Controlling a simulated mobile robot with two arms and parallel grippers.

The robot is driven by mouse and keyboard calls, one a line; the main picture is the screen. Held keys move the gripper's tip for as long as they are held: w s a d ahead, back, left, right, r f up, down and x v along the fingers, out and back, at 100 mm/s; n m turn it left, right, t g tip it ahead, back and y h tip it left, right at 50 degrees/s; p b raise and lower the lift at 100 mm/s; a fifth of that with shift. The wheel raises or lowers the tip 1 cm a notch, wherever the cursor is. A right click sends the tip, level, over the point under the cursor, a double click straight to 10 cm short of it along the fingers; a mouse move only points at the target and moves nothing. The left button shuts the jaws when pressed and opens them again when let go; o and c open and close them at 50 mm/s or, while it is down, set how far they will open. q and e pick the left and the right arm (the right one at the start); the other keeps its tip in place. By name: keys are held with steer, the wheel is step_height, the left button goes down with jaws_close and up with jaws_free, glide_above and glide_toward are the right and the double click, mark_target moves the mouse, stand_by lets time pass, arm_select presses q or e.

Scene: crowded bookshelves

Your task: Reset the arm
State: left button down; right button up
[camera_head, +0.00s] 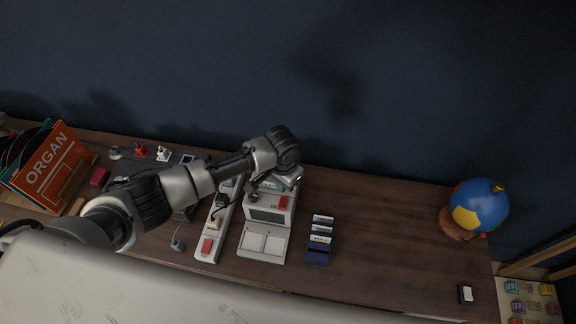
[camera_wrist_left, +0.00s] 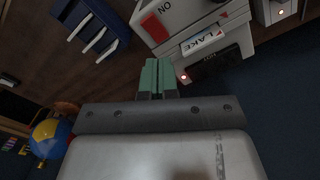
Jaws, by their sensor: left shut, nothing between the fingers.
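My left arm reaches in from the left over the desk in the head view. Its gripper (camera_head: 272,185) is above the back of a white console (camera_head: 264,243). In the left wrist view the green fingers (camera_wrist_left: 158,78) are pressed together with nothing between them. My right gripper is not in view.
A blue rack (camera_head: 318,254) with several cards stands right of the console. A white power strip (camera_head: 206,257) lies left of it. Records marked ORGAN (camera_head: 50,168) stand left. The desk's right middle is clear.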

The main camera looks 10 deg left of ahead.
arm_select(q)
steer(key=s+d+r+t+h, duration=0.1)
steer(key=s+d+h, duration=0.15)
steer(key=s, duration=0.45)
steer(key=s+d+r+h, duration=0.1)
steer(key=s+d+r, duration=0.15)
steer(key=s, duration=0.35)
steer(key=s+a+r+n+t+y, duration=0.1)
steer(key=s+a+r+n+y, duration=0.15)
steer(key=s+a, duration=0.45)
steer(key=s+a+r+n+t+y, duration=0.1)
steer(key=s+a+r+n+t, duration=0.15)
steer(key=s+a, duration=0.45)
step_height(320, 180, down, 30)
steer(key=w+a+m+g+b, duration=0.1)
steer(key=a+g+b, duration=0.1)
steer(key=b, duration=0.3)
steer(key=s+a+f+b, duration=0.1)
steer(key=s+f+b, duration=0.1)
steer(key=s+f, duration=0.6)
steer(key=s+a+f+g+b, duration=0.1)
steer(key=s+f+b, duration=0.1)
steer(key=s+f, duration=0.6)
step_height(320, 180, down, 4)
steer(key=shift+a+f, duration=0.2)
